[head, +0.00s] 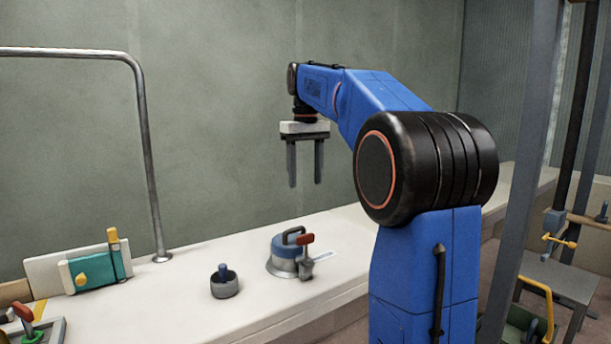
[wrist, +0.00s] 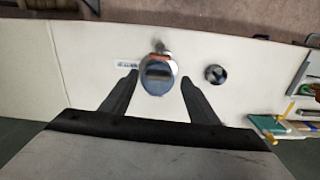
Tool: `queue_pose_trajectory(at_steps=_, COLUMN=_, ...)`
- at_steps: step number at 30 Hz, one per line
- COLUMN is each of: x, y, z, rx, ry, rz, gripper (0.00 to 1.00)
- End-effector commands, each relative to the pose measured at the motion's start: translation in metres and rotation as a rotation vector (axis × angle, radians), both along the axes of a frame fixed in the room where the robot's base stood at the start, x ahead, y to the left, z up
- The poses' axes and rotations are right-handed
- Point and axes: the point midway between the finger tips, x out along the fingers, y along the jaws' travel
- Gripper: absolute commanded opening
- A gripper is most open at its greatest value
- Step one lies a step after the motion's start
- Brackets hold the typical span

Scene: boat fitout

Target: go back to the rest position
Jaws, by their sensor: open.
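My gripper (head: 305,172) is open and empty. In the head view it hangs with its fingers pointing down, well above the white bench (head: 185,318). Below it on the bench stands a blue and grey round fitting with a dark handle (head: 284,254). In the wrist view the fitting (wrist: 157,78) appears between the two fingertips (wrist: 157,82), apart from them and lower down. My arm is raised and bent over the bench.
A small grey cup with a blue peg (head: 224,283) stands left of the fitting. A red-handled tool (head: 306,258) is beside the fitting. A metal rail (head: 148,160) rises at the left, near a teal block (head: 92,271). A grey post (head: 520,170) stands right.

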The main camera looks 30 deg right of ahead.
Motion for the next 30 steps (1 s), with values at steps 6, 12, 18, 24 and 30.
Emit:
queue_pose_trajectory(at_steps=6, x=0.000, y=0.000, z=0.001, rx=0.000, ry=0.000, rz=0.000, gripper=0.55)
queue_pose_trajectory(at_steps=12, x=0.000, y=0.000, z=0.001, rx=0.000, ry=0.000, rz=0.000, gripper=0.55)
queue_pose_trajectory(at_steps=18, x=-0.006, y=0.005, z=-0.001, rx=-0.002, ry=-0.007, rz=0.001, gripper=0.55)
queue_pose_trajectory(at_steps=24, x=-0.037, y=0.031, z=-0.016, rx=-0.013, ry=-0.050, rz=0.006, gripper=0.55)
queue_pose_trajectory(at_steps=30, x=-0.081, y=0.064, z=-0.044, rx=-0.024, ry=-0.110, rz=0.010, gripper=0.55)
